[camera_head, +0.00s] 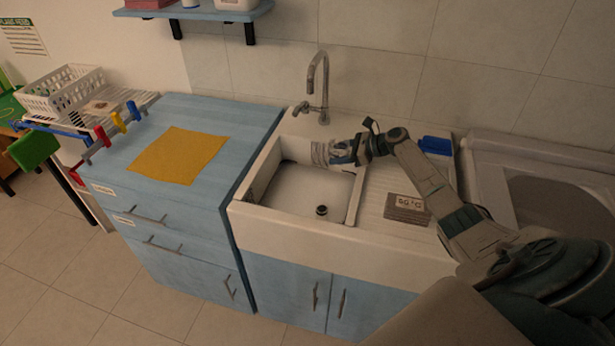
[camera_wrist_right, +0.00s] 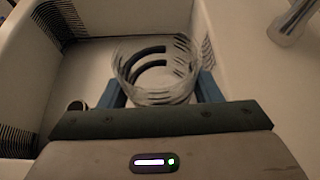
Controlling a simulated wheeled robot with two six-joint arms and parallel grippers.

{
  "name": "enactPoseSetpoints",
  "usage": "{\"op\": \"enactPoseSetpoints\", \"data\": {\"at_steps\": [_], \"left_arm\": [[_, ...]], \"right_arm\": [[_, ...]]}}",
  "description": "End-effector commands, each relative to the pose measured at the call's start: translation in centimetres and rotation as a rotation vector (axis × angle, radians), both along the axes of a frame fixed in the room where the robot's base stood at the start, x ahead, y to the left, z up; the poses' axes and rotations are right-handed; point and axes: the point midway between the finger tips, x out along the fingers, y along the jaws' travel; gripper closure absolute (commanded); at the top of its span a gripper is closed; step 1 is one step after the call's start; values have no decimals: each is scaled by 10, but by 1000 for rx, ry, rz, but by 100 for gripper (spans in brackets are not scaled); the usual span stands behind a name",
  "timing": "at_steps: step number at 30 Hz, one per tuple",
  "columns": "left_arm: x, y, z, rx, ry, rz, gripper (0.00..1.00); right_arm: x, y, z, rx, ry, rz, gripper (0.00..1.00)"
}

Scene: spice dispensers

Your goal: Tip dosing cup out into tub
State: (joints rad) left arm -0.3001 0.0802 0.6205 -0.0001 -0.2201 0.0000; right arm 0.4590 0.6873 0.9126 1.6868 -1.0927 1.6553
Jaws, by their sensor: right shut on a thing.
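My right gripper (camera_head: 343,152) is over the back part of the white sink basin (camera_head: 268,190). It is shut on a clear cup with dark stripes (camera_head: 319,152). In the right wrist view the cup (camera_wrist_right: 155,72) sits between the blue fingertips (camera_wrist_right: 160,90), above the basin floor. Its lean and contents are hard to tell. No tub separate from the sink basin can be made out for certain. My left gripper is not in view.
A tap (camera_head: 319,88) stands behind the basin, close to the right gripper. A yellow cloth (camera_head: 180,156) lies on the blue cabinet (camera_head: 235,125). A second basin (camera_head: 560,205) is at right.

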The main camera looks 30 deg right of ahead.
Motion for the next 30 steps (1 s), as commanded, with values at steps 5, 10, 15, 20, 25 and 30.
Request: {"op": "enactPoseSetpoints", "data": {"at_steps": [5, 10, 15, 20, 25, 30], "left_arm": [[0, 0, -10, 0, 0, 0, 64], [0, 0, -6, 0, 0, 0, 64], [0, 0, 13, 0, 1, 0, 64], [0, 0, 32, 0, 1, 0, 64], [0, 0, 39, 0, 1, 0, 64], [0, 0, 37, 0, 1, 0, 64]], "right_arm": [[0, -6, 3, 77, -6, -1, 69], [0, -7, 11, 107, -9, 1, 69], [0, -7, 31, 109, -9, 1, 69], [0, -7, 51, 109, -8, 0, 69], [0, -7, 58, 109, -8, 0, 69], [0, -7, 56, 109, -8, 0, 69]]}}
